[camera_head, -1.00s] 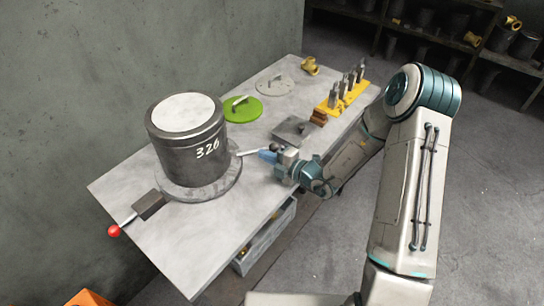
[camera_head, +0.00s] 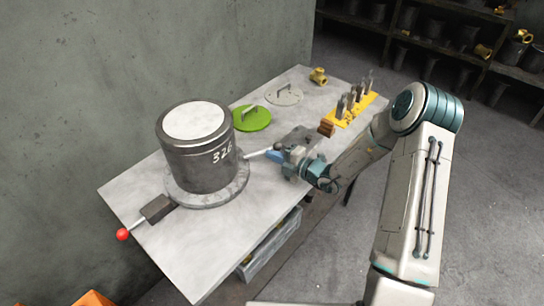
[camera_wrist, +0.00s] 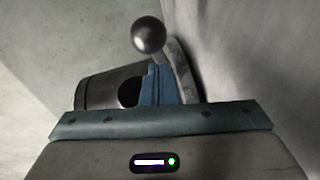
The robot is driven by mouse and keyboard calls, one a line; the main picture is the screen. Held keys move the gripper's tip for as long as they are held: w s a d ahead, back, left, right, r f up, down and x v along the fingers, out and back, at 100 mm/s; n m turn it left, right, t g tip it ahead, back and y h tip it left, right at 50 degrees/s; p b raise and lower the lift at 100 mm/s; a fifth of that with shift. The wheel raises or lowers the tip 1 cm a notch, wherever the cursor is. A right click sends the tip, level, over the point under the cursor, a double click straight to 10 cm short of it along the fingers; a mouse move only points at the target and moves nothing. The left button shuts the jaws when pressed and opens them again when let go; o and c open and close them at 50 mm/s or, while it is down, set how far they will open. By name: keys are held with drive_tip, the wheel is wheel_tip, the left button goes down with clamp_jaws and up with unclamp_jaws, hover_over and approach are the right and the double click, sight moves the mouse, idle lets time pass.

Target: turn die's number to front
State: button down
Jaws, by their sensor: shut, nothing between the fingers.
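The die is a dark grey cylinder (camera_head: 195,165) with a pale top, upright on a round grey turntable plate (camera_head: 180,198) on the table. Its white number 326 (camera_head: 222,153) shows on the right part of its side in the head view. A metal lever (camera_head: 257,154) sticks out from the plate's right side. My gripper (camera_head: 274,156) is shut and empty at the lever's outer end; I cannot tell if it touches. In the wrist view the blue fingers (camera_wrist: 158,84) are together, with the grey ball knob (camera_wrist: 148,35) just beyond them and the die (camera_wrist: 100,90) behind.
A dark block with a red-knobbed lever (camera_head: 122,234) is at the table's front left. A green lid (camera_head: 252,118), a grey lid (camera_head: 284,95), a brass fitting (camera_head: 318,75) and a yellow rack (camera_head: 355,112) stand farther back. The table's front (camera_head: 195,260) is clear.

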drive_tip(key=shift+s, duration=0.1)
drive_tip(key=shift+s+r+p, duration=0.15)
drive_tip(key=shift+s+p, duration=0.15)
drive_tip(key=s, duration=0.1)
drive_tip(key=s+p, duration=0.1)
drive_tip(key=s+d+r, duration=0.1)
drive_tip(key=shift+p, duration=0.3)
drive_tip(key=v, duration=0.3)
drive_tip(key=b+v, duration=0.1)
drive_tip(key=v, duration=0.2)
drive_tip(key=w+d+b+v, duration=0.1)
drive_tip(key=v, duration=0.3)
drive_tip(key=shift+w+f, duration=0.1)
drive_tip(key=shift+f, duration=0.15)
drive_tip(key=s+a+r+n+g+h, duration=0.2)
drive_tip(key=s+r+n+g, duration=0.4)
drive_tip(key=n, duration=0.5)
drive_tip(key=s+a+r+n+g+h, duration=0.25)
drive_tip(key=s+n, duration=0.55)
drive_tip(key=n, duration=0.4)
drive_tip(key=s+d+r+n+t+h, duration=0.3)
drive_tip(key=s+d+r+n+h, duration=0.6)
drive_tip(key=n, duration=1.2)
drive_tip(key=s+d+r, duration=0.1)
drive_tip(key=d, duration=0.1)
drive_tip(key=shift+d, duration=0.4)
